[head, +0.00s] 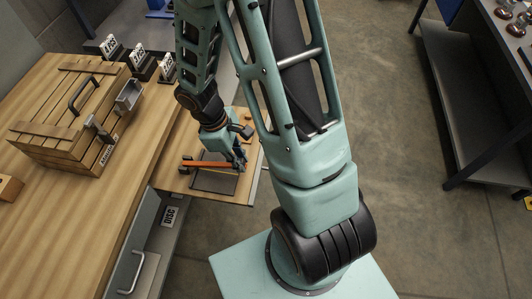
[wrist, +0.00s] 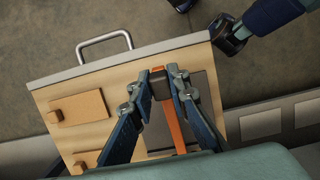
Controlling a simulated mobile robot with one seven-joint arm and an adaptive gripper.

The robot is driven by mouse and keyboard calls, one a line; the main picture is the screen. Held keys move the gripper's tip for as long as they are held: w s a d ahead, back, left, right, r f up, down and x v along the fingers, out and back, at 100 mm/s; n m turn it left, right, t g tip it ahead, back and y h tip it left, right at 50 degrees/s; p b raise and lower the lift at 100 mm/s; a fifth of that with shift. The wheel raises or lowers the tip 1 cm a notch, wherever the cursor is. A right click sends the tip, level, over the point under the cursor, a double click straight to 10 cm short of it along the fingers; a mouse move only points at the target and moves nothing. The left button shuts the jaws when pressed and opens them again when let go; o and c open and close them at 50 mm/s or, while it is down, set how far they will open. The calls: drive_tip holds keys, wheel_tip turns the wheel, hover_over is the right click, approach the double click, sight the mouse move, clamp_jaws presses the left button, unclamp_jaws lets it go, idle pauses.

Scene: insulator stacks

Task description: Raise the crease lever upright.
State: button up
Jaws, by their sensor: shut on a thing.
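The crease lever is an orange bar (head: 203,163) on the wooden pull-out board at the bench, seen in the head view. It appears to lie low across a dark plate (head: 213,183), but its exact tilt is hard to tell. In the wrist view the orange bar (wrist: 175,122) runs up to a black end grip. My gripper (wrist: 161,80) has its two blue fingers on either side of that black grip and is shut on it. In the head view my gripper (head: 239,157) is at the bar's right end, and the fingers are small and partly shadowed.
The board (wrist: 120,75) has a metal front edge with a handle (wrist: 104,42) and carries wooden blocks (wrist: 80,108). A slatted wooden crate (head: 65,120) and labelled black stands (head: 140,60) are on the bench at left. A dark shelf (head: 460,90) stands at right, beyond open floor.

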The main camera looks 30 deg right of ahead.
drive_tip(key=shift+r, duration=0.1)
drive_tip(key=shift+w+a+r+p, duration=0.2)
drive_tip(key=shift+a+r+p, duration=0.05)
drive_tip(key=shift+r+p, duration=0.3)
drive_tip(key=shift+w+a+r+p, duration=0.2)
drive_tip(key=shift+a+r+p, duration=0.05)
drive_tip(key=shift+r+p, duration=0.25)
drive_tip(key=shift+r, duration=0.15)
drive_tip(key=shift+w+a+r+p, duration=0.25)
drive_tip(key=shift+a+r+p, duration=0.1)
drive_tip(key=shift+r+p, duration=0.3)
drive_tip(key=shift+w+a+r, duration=0.15)
drive_tip(key=shift+a+r, duration=0.1)
drive_tip(key=shift+r, duration=0.1)
drive_tip(key=shift+w+a+r+p, duration=0.3)
drive_tip(key=shift+a+r+p, duration=0.1)
drive_tip(key=shift+r+p, duration=0.1)
drive_tip(key=shift+w+a+r+p, duration=0.25)
drive_tip(key=shift+a+r+p, duration=0.1)
drive_tip(key=shift+r+p, duration=0.15)
